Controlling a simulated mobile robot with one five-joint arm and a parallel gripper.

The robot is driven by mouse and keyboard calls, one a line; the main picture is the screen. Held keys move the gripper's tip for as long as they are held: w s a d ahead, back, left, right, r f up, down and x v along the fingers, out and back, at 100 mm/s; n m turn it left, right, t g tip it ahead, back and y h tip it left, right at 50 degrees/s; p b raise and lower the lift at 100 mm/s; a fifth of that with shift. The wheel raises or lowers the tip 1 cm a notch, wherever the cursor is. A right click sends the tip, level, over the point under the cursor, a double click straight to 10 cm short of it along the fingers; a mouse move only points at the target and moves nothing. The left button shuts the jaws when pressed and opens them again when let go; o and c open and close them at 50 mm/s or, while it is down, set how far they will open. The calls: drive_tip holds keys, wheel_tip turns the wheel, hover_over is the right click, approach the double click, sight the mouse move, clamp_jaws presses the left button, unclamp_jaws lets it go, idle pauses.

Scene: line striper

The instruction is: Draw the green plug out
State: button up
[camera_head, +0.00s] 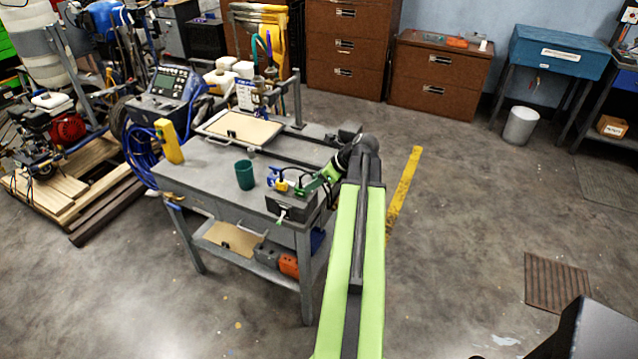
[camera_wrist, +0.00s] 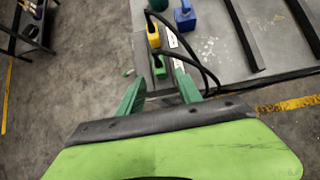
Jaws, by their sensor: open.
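The green plug (camera_wrist: 158,66) shows in the wrist view, just ahead of the gap between my fingertips. It sits in a row on a dark grey box (camera_head: 291,207) at the table's front right corner, beside a yellow plug (camera_wrist: 153,37). Black cables curve from the plugs past the right finger. My gripper (camera_wrist: 159,80) is open, with one green finger on each side of the gap and nothing held. In the head view my gripper (camera_head: 316,183) is over the box, and the green plug is hard to tell from the green fingers.
A teal cup (camera_head: 244,174) and a yellow handheld unit (camera_head: 168,141) stand on the grey table (camera_head: 205,170). A board lies farther back. The floor to the right is open.

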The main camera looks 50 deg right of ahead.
drive_tip(key=shift+b+x, duration=2)
drive_tip(key=shift+x, duration=1.15)
clamp_jaws()
